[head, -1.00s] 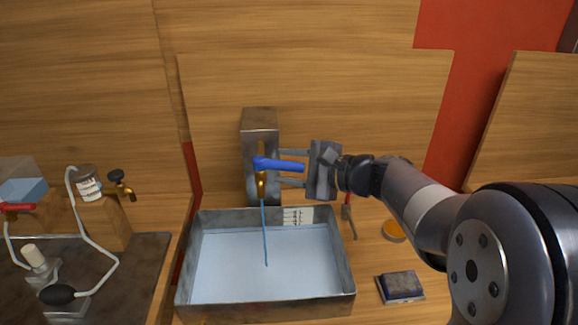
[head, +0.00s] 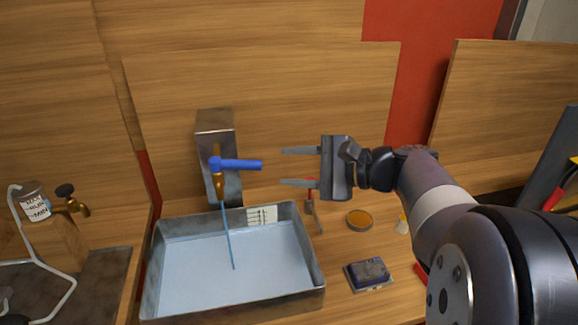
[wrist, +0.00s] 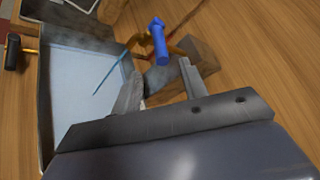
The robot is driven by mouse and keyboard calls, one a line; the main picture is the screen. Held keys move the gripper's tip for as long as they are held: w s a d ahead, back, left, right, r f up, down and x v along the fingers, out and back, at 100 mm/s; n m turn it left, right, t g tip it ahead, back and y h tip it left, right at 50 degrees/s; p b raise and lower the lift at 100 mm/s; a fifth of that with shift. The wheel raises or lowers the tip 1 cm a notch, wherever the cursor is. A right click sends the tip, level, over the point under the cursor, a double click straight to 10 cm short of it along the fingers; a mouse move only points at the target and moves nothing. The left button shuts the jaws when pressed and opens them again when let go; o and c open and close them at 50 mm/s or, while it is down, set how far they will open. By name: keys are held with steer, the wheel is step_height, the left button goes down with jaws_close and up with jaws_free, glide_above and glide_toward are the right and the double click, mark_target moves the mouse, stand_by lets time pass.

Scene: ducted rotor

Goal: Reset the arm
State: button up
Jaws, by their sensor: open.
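My gripper (head: 290,167) is open and empty in the head view, to the right of the blue tap handle (head: 238,164) with a clear gap between them. In the wrist view my gripper (wrist: 162,85) has its two fingers spread, and the blue handle (wrist: 158,42) shows beyond them. The handle sits on a brass tap (head: 218,183) in front of a grey metal post (head: 215,130). A thin blue stream (head: 229,238) runs from the tap down into the metal basin (head: 310,262).
Right of the basin are a blue block on a small tray (head: 368,272), an orange round dish (head: 359,220) and a small brush-like tool (head: 313,212). Wooden panels stand behind.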

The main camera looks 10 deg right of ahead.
mark_target(259, 166)
steer(key=shift+a, duration=0.1)
steer(key=p+x, duration=0.1)
steer(key=x, duration=0.9)
steer(key=shift+w+a+f, duration=0.15)
steer(key=shift+w+a, duration=0.15)
steer(key=shift+d, duration=0.1)
